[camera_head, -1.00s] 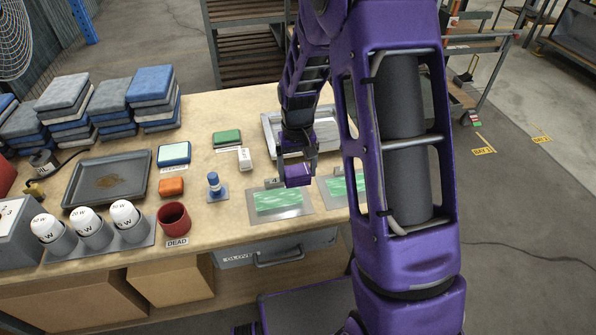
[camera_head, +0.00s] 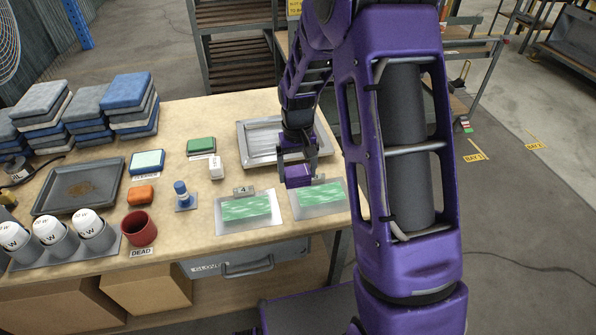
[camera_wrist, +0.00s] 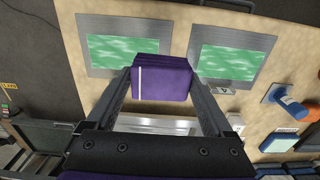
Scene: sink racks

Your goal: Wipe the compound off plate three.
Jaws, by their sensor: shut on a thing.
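My gripper (camera_head: 297,181) is shut on a purple block (camera_wrist: 172,82) with a white stripe. It hangs at the back edge of the right-hand plate (camera_head: 325,213), which carries streaky green compound (camera_head: 320,196). In the wrist view the block lies near this plate (camera_wrist: 83,45), which shows at the left; I cannot tell whether they touch. Any number tag of this plate is hidden or unreadable. The plate at left (camera_head: 250,228) also carries green compound (camera_head: 247,208), and its tag (camera_head: 243,190) reads 4.
A metal tray (camera_head: 257,160) lies behind my gripper. A blue-topped stamp-like tool (camera_head: 182,190), a white block (camera_head: 216,168), a green pad (camera_head: 201,146) and a red cup (camera_head: 138,228) stand left of the plates. The table's front edge is close to both plates.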

